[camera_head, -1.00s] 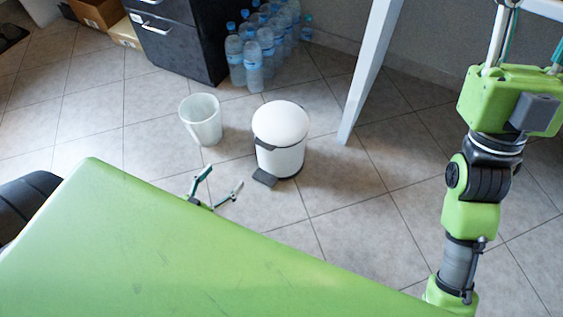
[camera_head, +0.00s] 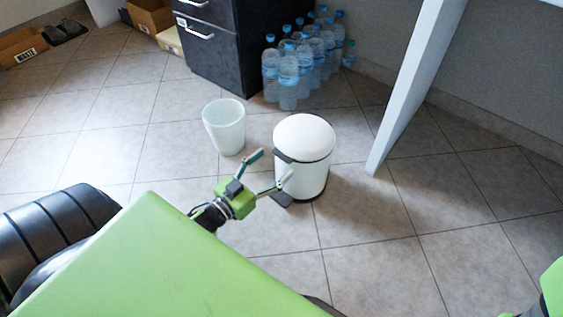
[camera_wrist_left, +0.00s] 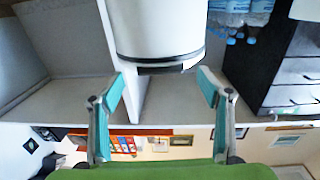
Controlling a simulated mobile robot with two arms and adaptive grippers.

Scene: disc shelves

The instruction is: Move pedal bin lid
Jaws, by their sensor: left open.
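The white pedal bin (camera_head: 300,178) stands upright on the tiled floor in the head view. Its domed white lid (camera_head: 305,136) is closed on top, with a dark grey hinge or handle part at its left and a dark pedal at the base. My left gripper (camera_head: 270,172) is open in front of the bin, its fingertips close to the bin's near left side; I cannot tell if they touch. In the left wrist view the white bin (camera_wrist_left: 160,30) fills the top middle beyond the two spread teal fingers, with nothing between them. My right gripper is not in view.
A translucent white waste bin (camera_head: 225,128) stands just left of the pedal bin. Several water bottles (camera_head: 288,80) stand behind, beside a black drawer cabinet (camera_head: 228,45). A white table leg (camera_head: 405,100) stands to the right. The floor at front right is clear.

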